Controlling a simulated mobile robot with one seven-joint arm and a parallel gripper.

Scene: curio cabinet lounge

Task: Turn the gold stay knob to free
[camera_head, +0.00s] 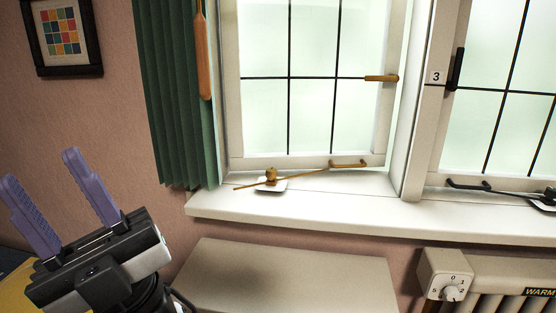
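The gold stay knob (271,174) stands on a small white base plate (270,186) on the window sill. A thin gold stay bar (312,174) passes at the knob and runs up to a gold bracket (348,163) on the bottom rail of the left window. Any marking for the knob's setting is too small to read. My gripper (52,195) is at the lower left with two purple fingers spread wide apart. It is open and empty, well to the left of the knob and not touching anything.
The white sill (320,205) is mostly clear. A green curtain (175,95) hangs between my gripper and the window. A beige surface (285,275) lies below the sill. A radiator dial (452,291) is at lower right. The right window has a black stay (500,190).

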